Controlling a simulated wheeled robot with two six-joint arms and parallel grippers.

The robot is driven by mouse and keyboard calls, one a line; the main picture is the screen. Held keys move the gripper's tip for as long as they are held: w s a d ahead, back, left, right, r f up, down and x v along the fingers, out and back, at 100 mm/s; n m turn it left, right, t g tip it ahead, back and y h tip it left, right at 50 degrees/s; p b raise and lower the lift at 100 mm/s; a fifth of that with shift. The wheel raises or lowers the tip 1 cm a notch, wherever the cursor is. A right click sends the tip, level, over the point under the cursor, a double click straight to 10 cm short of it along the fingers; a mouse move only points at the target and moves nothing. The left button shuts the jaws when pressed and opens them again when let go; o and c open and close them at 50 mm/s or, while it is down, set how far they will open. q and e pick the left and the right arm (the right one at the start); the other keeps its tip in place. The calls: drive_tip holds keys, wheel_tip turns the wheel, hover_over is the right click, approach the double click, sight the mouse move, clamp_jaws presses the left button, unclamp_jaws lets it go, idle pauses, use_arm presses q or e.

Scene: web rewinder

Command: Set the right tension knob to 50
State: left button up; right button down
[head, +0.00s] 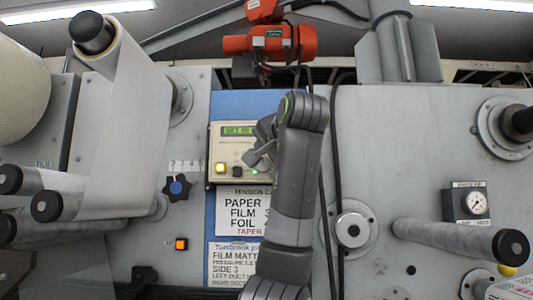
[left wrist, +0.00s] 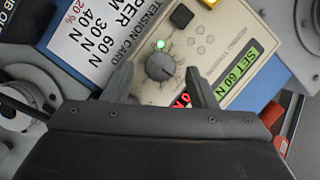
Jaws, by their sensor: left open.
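The tension control box (head: 229,172), cream coloured, is on the blue panel in the head view. Its dark round knob (left wrist: 160,66) has a pale pointer line and shows in the left wrist view. In the head view, my gripper hides the knob. My left gripper (head: 262,145) is in front of the box. In the left wrist view it is open, with a finger on either side of the knob; I cannot tell whether they touch it. My right gripper is not in view.
A tension card (head: 243,210) hangs below the box, with a job card (head: 232,253) under it. A yellow lit button (head: 221,168) and a dark button (left wrist: 181,16) are on the box. Black cables hang to the right.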

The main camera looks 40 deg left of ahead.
use_arm(q)
drive_tip(key=shift+w+a+f, duration=0.15)
drive_tip(key=shift+w+a, duration=0.15)
drive_tip(key=shift+a, duration=0.25)
drive_tip(key=shift+d, duration=0.15)
drive_tip(key=shift+c, duration=1.1)
drive_tip(key=c, duration=0.7)
drive_tip(key=shift+s+n+h+b, duration=0.15)
drive_tip(key=shift+n+h+b, duration=0.45)
drive_tip(key=shift+n, duration=0.4)
drive_tip(key=shift+c, duration=0.2)
drive_tip(key=shift+n+t+h, duration=0.4)
drive_tip(key=shift+n+h, duration=0.1)
drive_tip(key=shift+n, duration=0.3)
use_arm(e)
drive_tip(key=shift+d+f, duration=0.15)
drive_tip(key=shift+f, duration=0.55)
use_arm(q)
drive_tip(key=o, duration=1)
drive_tip(key=shift+c, duration=0.2)
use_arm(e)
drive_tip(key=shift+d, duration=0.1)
